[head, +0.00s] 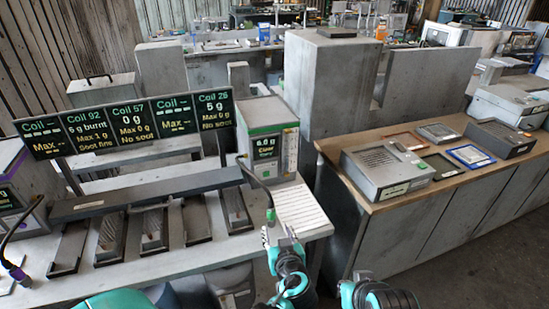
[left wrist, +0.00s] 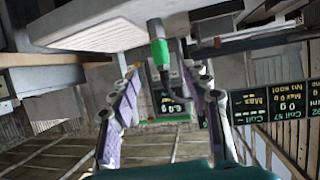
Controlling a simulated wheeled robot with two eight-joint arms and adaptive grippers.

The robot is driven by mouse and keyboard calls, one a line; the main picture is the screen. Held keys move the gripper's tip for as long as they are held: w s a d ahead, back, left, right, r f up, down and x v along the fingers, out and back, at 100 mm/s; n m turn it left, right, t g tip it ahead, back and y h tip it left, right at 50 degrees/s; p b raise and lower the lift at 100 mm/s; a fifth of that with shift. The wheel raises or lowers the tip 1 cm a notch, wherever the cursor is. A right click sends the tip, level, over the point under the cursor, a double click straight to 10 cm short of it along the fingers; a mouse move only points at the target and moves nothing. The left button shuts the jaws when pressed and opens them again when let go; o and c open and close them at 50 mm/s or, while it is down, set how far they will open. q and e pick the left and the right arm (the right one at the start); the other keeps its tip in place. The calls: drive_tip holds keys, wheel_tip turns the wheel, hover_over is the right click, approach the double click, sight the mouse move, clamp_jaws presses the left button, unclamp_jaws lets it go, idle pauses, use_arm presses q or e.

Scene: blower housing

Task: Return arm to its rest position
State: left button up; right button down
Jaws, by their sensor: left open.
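My left gripper (head: 277,236) is near the front right of the left bench in the head view, partly hidden by its own wrist. In the left wrist view its two purple-padded fingers (left wrist: 165,82) stand apart with nothing clamped between them. A dark wand with a green grip (left wrist: 160,52) shows just beyond the fingertips; whether they touch it I cannot tell. The wand's thin neck (head: 256,183) rises before the display box (head: 268,140), which reads 6.0 g.
The left bench holds a rack of slotted trays (head: 152,228), coil displays (head: 125,125) above it, and a white ribbed pad (head: 300,208). A tall grey block (head: 330,85) stands behind. A wooden-topped counter (head: 445,178) with a grey box (head: 388,168) is at right. Floor lies in front of it.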

use_arm(q)
drive_tip(key=s+a+r+g, duration=0.1)
drive_tip(key=s+a+g, duration=0.15)
drive_tip(key=a, duration=0.55)
drive_tip(key=s+a+g, duration=0.2)
drive_tip(key=s+a, duration=0.2)
drive_tip(key=a, duration=0.3)
drive_tip(key=s+a+m+g+h, duration=0.1)
drive_tip(key=s+a, duration=0.3)
drive_tip(key=s, duration=0.6)
drive_tip(key=shift+s+a+r+m+g+h, duration=0.25)
drive_tip(key=shift+s+m+g+h, duration=0.15)
drive_tip(key=shift+h, duration=0.2)
